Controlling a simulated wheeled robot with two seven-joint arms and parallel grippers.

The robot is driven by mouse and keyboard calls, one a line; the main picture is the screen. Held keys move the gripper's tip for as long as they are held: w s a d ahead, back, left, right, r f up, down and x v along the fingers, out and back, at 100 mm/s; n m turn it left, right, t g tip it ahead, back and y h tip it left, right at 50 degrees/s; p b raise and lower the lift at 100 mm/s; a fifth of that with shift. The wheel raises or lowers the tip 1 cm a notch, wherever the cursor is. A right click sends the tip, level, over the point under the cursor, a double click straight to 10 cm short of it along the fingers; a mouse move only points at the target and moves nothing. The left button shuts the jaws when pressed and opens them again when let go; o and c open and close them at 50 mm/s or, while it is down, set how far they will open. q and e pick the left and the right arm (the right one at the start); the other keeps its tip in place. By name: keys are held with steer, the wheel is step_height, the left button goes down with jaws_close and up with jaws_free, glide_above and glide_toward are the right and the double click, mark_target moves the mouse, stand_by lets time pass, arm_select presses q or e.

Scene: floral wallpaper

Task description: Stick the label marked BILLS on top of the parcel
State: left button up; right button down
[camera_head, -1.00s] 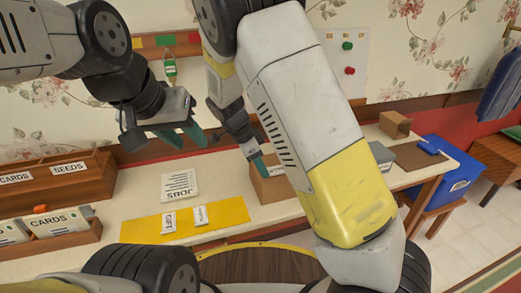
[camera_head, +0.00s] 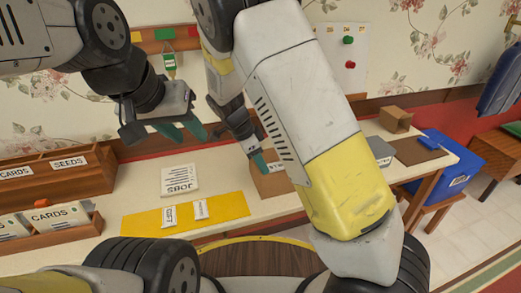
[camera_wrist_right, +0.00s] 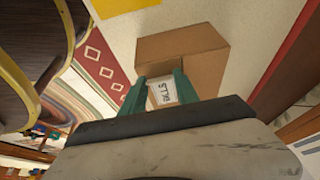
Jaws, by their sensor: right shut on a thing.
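The parcel is a brown cardboard box (camera_head: 270,184) on the worktable, partly hidden by my right arm in the head view. It fills the middle of the right wrist view (camera_wrist_right: 205,65). The white label marked BILLS (camera_wrist_right: 161,92) is between the fingers of my right gripper (camera_wrist_right: 159,91), upside down in that view, in front of the box. Whether it touches the box I cannot tell. In the head view my right gripper (camera_head: 259,163) points down at the parcel. My left gripper (camera_head: 180,131) hangs empty above the table, fingers apart.
A yellow mat (camera_head: 233,205) bears a GIFT label (camera_head: 169,216) and another label. A JOBS sheet (camera_head: 179,180) lies behind it. Wooden trays with CARDS (camera_head: 57,214) and SEEDS cards stand left. A grey box (camera_head: 380,150), brown board (camera_head: 417,150) and blue bin (camera_head: 455,172) are right.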

steer(key=shift+f, duration=0.35)
stand_by(0.6)
steer(key=shift+c, duration=1.3)
jaws_free()
steer(key=shift+r, duration=0.15)
steer(key=v, duration=0.6)
steer(key=shift+a+r, duration=0.25)
steer(key=shift+r, duration=0.1)
steer(key=shift+s, duration=0.1)
steer(key=s+d+r+n+t+y, duration=0.4)
steer(key=s+d+r+n+y, duration=0.2)
steer(key=s+d+r+n, duration=0.9)
steer(key=s+d+r, duration=0.1)
steer(key=s+r, duration=0.1)
steer(key=s, duration=0.1)
steer(key=shift+s+d+r+t, duration=0.35)
steer(key=shift+s+d+t, duration=0.05)
